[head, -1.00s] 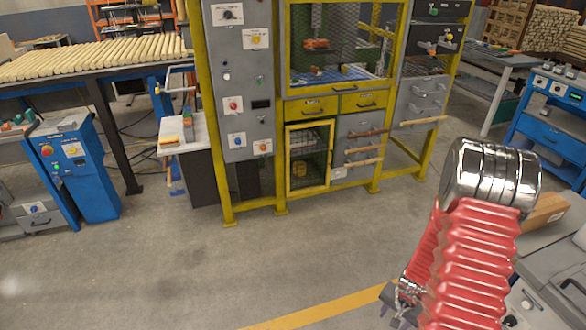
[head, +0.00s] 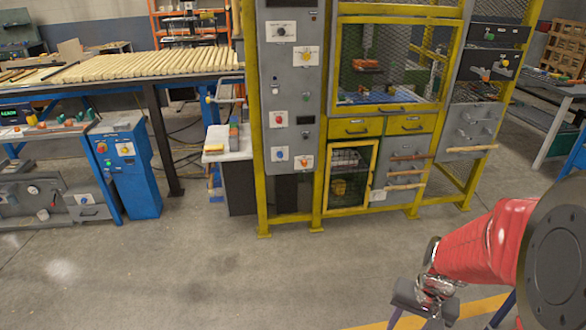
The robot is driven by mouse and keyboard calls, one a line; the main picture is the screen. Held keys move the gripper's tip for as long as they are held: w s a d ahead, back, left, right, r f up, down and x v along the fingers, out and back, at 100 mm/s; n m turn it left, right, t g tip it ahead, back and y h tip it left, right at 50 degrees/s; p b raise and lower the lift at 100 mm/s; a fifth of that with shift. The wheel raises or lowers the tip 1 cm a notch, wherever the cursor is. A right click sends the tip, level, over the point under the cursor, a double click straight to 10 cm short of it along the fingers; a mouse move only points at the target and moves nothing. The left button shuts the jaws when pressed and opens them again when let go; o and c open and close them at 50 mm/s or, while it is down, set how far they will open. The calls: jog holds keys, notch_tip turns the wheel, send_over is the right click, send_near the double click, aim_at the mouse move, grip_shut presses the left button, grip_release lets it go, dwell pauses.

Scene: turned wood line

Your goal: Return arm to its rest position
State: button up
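My red-sleeved arm (head: 475,250) reaches in from the right edge of the head view. A large dark round joint (head: 560,262) of mine is close to the camera. The arm slopes down and left to a shiny metal wrist. My gripper (head: 420,318) is small and dark at its end, low in the picture over the floor. Its fingertips run toward the bottom edge, and I cannot tell how far apart they are. I see nothing held in it.
A yellow-framed machine cabinet (head: 264,160) with wooden-handled drawers stands ahead. A blue control box (head: 137,180) and a table of turned wood rods (head: 150,65) are at left. Open concrete floor (head: 220,275) lies in front. A yellow floor line (head: 480,307) runs under my arm.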

jog(key=s+a+r+n+t, duration=0.2)
jog(key=a+r, duration=0.3)
jog(key=r, duration=0.6)
jog(key=s+a+r+n+t, duration=0.3)
jog(key=a+r, duration=0.3)
jog(key=r, duration=0.5)
jog(key=shift+s+h, duration=0.4)
jog(key=shift+s, duration=0.15)
jog(key=shift+c, duration=0.3)
